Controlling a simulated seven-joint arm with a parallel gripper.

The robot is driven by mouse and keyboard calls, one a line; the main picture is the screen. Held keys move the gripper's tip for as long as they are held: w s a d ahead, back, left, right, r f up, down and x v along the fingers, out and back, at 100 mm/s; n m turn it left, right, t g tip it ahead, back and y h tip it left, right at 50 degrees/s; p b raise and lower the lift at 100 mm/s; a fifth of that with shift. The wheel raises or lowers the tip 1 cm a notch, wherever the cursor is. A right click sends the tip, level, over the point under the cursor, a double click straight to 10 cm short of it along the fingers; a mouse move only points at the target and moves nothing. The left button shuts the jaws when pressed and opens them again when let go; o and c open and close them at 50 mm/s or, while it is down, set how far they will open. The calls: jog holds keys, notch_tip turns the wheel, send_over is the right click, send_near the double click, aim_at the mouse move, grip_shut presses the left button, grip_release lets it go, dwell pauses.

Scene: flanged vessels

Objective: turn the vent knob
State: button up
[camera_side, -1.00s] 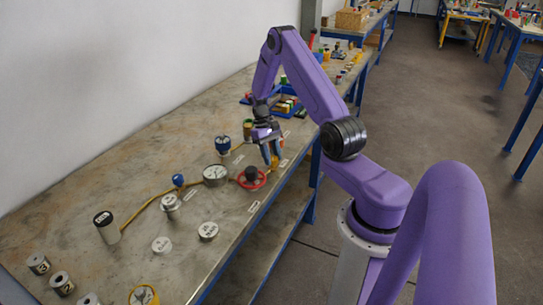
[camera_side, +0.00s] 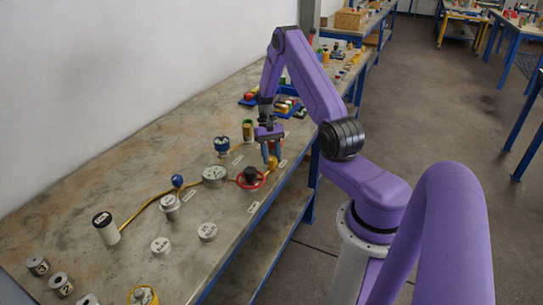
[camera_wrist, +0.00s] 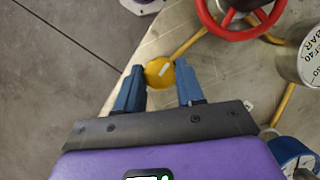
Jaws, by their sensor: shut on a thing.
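The yellow knob (camera_wrist: 159,73), which I take to be the vent knob, is round with a pale line mark on its top. It sits between the two blue fingertips of my gripper (camera_wrist: 160,80) in the wrist view. The fingers are shut on its sides. In the side view, the yellow knob (camera_side: 273,162) shows near the front edge of the bench, partly hidden by my gripper (camera_side: 271,155), which points down over it. The pale mark slants up to the right in the wrist view.
A red handwheel (camera_side: 262,183) stands close to the knob, toward the camera. A pressure gauge (camera_side: 214,174) and a blue-topped fitting (camera_side: 222,145) stand farther left.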

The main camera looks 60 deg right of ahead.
jog(key=o, duration=1)
jog(key=shift+r, duration=0.1)
jog(key=shift+v, duration=8.65)
jog(key=shift+w, duration=0.1)
